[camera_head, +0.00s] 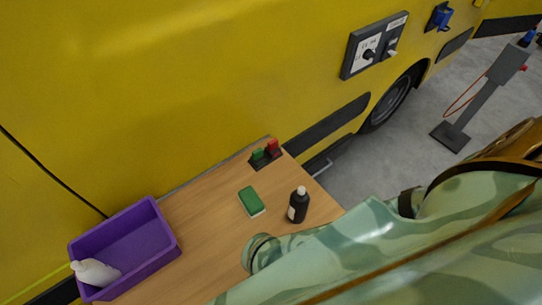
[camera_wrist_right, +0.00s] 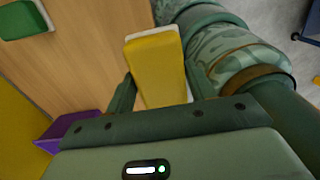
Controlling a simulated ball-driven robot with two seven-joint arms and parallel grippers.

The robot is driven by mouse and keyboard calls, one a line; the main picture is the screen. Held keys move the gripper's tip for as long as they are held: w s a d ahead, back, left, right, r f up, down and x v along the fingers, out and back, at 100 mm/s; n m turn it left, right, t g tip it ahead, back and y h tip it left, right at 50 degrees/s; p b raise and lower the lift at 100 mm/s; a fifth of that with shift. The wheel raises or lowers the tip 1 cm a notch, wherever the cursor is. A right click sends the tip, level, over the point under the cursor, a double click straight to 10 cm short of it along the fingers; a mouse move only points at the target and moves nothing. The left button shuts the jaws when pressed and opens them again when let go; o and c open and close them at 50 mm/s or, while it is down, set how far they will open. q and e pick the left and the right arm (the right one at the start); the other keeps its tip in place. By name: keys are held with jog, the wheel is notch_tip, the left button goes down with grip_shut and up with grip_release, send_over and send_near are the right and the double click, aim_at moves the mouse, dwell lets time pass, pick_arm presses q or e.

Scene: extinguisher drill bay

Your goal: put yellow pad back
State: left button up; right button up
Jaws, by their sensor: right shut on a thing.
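The yellow pad (camera_wrist_right: 155,58), with a pale edge at its top end, is between the jaws of my right gripper (camera_wrist_right: 158,88) in the right wrist view. The gripper is shut on it, and wooden table shows behind the pad. I cannot tell whether the pad touches the table. The pad and right gripper do not show in the head view, where my camouflage-patterned arm covers the lower right. My left gripper is in neither view.
The wooden table (camera_head: 207,238) holds a green pad (camera_head: 251,201), a black bottle (camera_head: 298,205), a red and green block pair (camera_head: 266,152) and a purple crate (camera_head: 160,262) with a white bottle (camera_head: 95,272). A yellow vehicle (camera_head: 180,90) stands behind. A grey stand (camera_head: 478,105) is at far right.

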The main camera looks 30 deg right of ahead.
jog(key=w+d+f+b, duration=0.1)
jog(key=w+d+f, duration=0.1)
jog(key=w, duration=0.1)
jog(key=w+d+f+b, duration=0.1)
jog(key=w+d+f, duration=0.1)
jog(key=w+f, duration=0.1)
jog(key=w+d+f+b, duration=0.2)
jog(key=f, duration=0.1)
jog(key=shift+w+f, duration=0.15)
jog(key=shift+w, duration=0.25)
jog(key=f, duration=0.1)
jog(key=f+b, duration=0.1)
jog(key=f, duration=0.1)
jog(key=shift+w+d+f, duration=0.1)
jog(key=shift+w+f, duration=0.1)
jog(key=shift+f, duration=0.1)
jog(key=o, duration=0.9)
